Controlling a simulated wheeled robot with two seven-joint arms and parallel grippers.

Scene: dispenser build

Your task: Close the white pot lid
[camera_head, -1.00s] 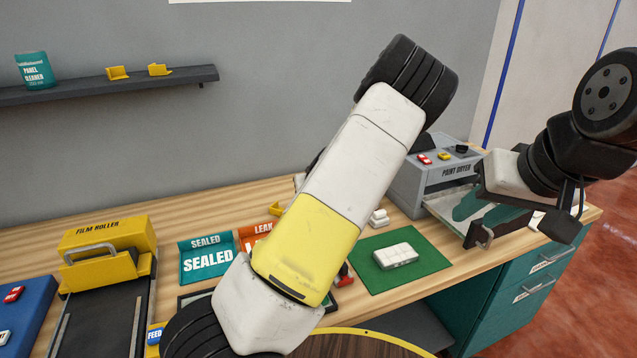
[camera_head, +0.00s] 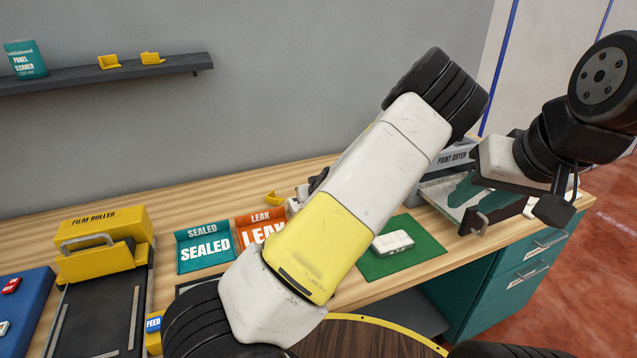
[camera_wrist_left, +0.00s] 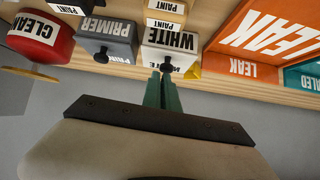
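In the left wrist view, the white pot (camera_wrist_left: 196,56) shows its WHITE label and a dark knob. My left gripper (camera_wrist_left: 162,74) has its two teal fingers close together, apparently shut, with their tips at the knob end of the pot. I see nothing held between them, and I cannot tell whether they touch the knob or how far the lid is closed. In the head view my left arm hides most of the pots and the left fingertips. My right gripper (camera_head: 472,202) is open and empty in front of the paint dryer.
The grey primer pot (camera_wrist_left: 107,38) and red clear pot (camera_wrist_left: 42,38) stand in a row beside the white pot. The orange LEAK tray (camera_head: 262,226) and teal SEALED tray (camera_head: 204,247) are close by. A green mat (camera_head: 425,257) holds a white block (camera_head: 393,243).

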